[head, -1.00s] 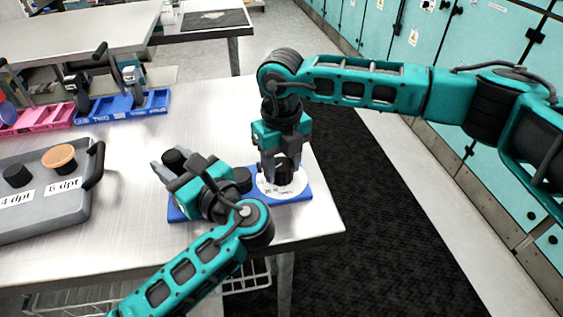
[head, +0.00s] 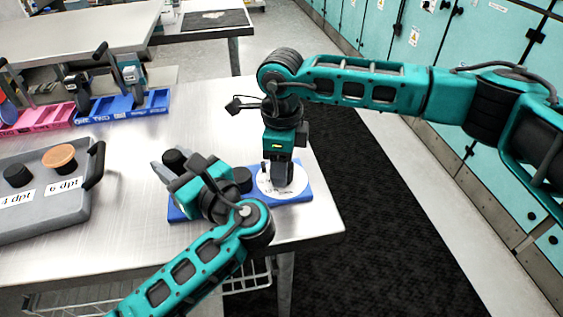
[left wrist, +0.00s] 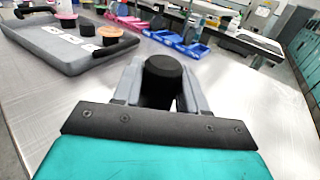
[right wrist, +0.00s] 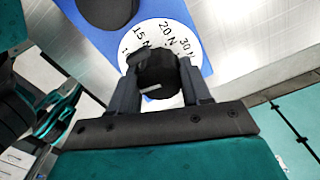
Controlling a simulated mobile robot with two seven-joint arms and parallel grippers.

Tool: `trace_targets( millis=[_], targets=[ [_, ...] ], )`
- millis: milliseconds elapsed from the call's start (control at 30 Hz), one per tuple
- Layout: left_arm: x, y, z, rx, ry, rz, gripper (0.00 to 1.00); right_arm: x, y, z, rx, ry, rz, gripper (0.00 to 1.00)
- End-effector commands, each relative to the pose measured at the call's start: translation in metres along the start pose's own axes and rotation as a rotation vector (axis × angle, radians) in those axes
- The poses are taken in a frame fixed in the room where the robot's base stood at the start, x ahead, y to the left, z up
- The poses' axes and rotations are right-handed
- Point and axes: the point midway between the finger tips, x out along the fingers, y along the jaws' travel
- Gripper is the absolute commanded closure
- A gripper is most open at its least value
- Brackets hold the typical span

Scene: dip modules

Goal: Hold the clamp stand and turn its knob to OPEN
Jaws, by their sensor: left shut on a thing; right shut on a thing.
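The clamp stand has a flat blue base (head: 296,196) near the table's right corner, with a white dial (head: 266,185) on it. The right wrist view shows the dial (right wrist: 190,48) marked 15 N, 20 N and 30 N; I cannot read an OPEN mark. My right gripper (head: 283,183) points down, shut on the black knob (right wrist: 158,72), which has a small pale mark and covers part of the dial. My left gripper (head: 172,166) is shut on the stand's black upright post (left wrist: 162,80), with a finger on each side.
A black round part (head: 242,178) of the stand sits between my grippers. A grey tray (head: 45,222) with capped pots stands at the left. Blue (head: 125,108) and pink (head: 38,122) bins line the back. The table between is clear.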

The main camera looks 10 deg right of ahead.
Motion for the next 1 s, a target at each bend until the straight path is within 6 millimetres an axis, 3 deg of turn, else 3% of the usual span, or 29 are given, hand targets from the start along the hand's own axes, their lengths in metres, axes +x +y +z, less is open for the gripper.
trace_targets(
  millis=[400,900,933,1000],
  targets=[
    [0.0003,0.0003,-0.0005,0.002,0.0,0.001,1.0,-0.0007,0.0007,0.0004,-0.166,-0.001,0.001,0.83],
    [0.0003,0.0002,-0.0006,0.002,0.0,0.001,1.0,-0.0007,0.0008,0.0005,-0.183,-0.001,0.001,0.83],
    [0.0003,0.0002,-0.0006,0.002,0.0,0.001,1.0,-0.0007,0.0008,0.0005,-0.183,-0.001,0.001,0.5],
    [0.0003,0.0002,-0.0006,0.002,0.0,0.001,1.0,-0.0006,0.0008,0.0005,-0.183,-0.001,0.001,0.44]
  ],
)
